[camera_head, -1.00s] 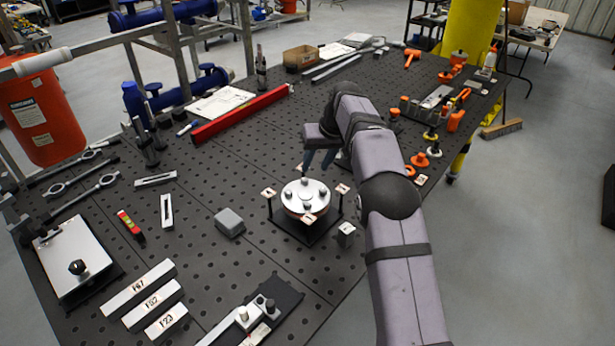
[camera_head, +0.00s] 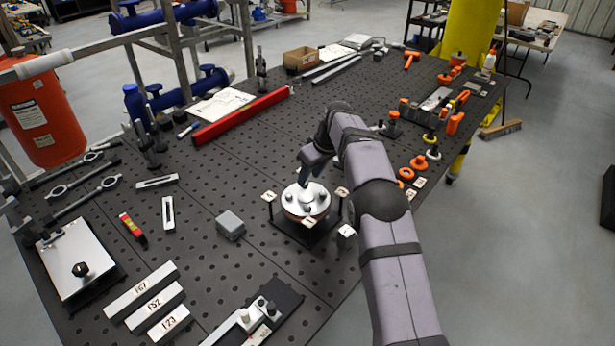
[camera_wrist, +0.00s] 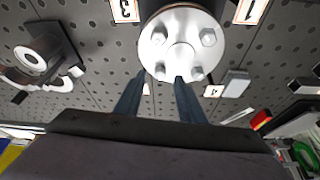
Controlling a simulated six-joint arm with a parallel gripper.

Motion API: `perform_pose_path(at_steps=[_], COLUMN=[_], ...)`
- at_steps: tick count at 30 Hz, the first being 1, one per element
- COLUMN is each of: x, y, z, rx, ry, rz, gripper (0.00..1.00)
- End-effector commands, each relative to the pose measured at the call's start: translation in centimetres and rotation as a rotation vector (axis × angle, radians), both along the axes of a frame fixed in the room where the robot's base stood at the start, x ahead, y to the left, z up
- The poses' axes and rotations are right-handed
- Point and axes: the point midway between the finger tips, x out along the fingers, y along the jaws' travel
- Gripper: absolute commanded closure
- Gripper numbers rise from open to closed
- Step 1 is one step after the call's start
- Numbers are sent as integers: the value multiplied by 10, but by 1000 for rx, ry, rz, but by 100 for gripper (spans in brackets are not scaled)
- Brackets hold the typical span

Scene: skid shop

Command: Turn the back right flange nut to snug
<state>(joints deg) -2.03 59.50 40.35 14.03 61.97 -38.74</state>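The round silver flange (camera_head: 313,207) sits on a dark stand on the perforated table. Several hex nuts and a raised centre show on its face; it also shows in the wrist view (camera_wrist: 183,24). My gripper (camera_head: 303,182) is at the far side of the flange, pointing down and covering part of its back edge. In the wrist view, my gripper's (camera_wrist: 162,77) two fingers are apart. One nut (camera_wrist: 158,72) appears in the gap between the fingertips; I cannot tell whether they touch it. Another nut (camera_wrist: 197,72) lies just outside the right finger.
Small numbered tags stand around the flange, one at its right (camera_head: 342,192) and one in front (camera_head: 308,221). A grey block (camera_head: 230,224) is to the left and a small metal block (camera_head: 346,232) to the right. A red bar (camera_head: 240,115) lies behind.

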Motion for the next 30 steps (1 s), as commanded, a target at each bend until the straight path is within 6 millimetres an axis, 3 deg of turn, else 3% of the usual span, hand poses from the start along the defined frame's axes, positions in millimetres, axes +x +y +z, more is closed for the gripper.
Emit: perform_pose_path(at_steps=[9, 20, 25, 30], x=[9, 10, 10, 9], y=[7, 7, 7, 7], z=[-25, -29, -29, -29], rx=[0, 1, 1, 0], ry=[0, -1, -1, 0], rz=[0, 0, 0, -2], gripper=[64, 64, 100, 100])
